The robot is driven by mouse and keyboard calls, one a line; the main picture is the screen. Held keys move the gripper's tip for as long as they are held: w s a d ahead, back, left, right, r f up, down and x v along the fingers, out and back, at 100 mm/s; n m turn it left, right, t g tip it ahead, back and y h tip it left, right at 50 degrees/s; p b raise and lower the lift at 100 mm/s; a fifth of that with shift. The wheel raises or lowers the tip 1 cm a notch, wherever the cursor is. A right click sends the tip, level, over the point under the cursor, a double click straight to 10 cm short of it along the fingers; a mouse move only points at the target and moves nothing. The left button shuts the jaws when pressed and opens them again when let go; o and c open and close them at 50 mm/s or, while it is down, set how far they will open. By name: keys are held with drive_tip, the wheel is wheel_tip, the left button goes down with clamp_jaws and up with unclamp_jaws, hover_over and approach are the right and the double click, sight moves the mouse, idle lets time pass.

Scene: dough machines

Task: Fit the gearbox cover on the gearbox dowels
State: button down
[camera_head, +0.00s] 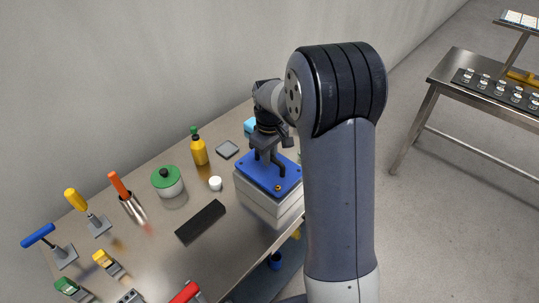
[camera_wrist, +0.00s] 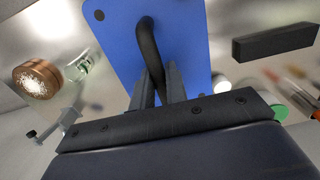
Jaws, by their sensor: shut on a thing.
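The gearbox cover (camera_head: 285,182) is a blue plate with a black arched handle. It lies over the top of the pale grey block-shaped gearbox (camera_head: 262,200) in the head view. A small brass-coloured spot shows at the cover's front corner, perhaps a dowel. I cannot tell whether the cover touches the gearbox or hovers just above it. My gripper (camera_head: 267,153) points down at the cover and is shut on its handle. In the wrist view the cover (camera_wrist: 185,50) fills the upper middle, with a dark hole near one corner, and hides the gearbox. My gripper's fingers (camera_wrist: 160,85) are at the handle.
A black bar (camera_head: 200,221), a white cap (camera_head: 215,183), a green-lidded pot (camera_head: 167,181) and a yellow bottle (camera_head: 199,150) stand left of the gearbox. Several tools stand farther left. The bench's front edge is close to the gearbox.

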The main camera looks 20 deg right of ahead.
drive_tip(key=shift+f+b, duration=0.75)
drive_tip(key=shift+f, duration=0.35)
idle(0.3)
drive_tip(key=c, duration=1.1)
unclamp_jaws()
drive_tip(key=shift+r, duration=0.15)
drive_tip(key=shift+r+p, duration=1.7)
drive_tip(key=shift+r, duration=0.45)
wheel_tip(320, 180, up, 11)
drive_tip(key=shift+f+b, duration=0.15)
drive_tip(key=shift+b, duration=0.6)
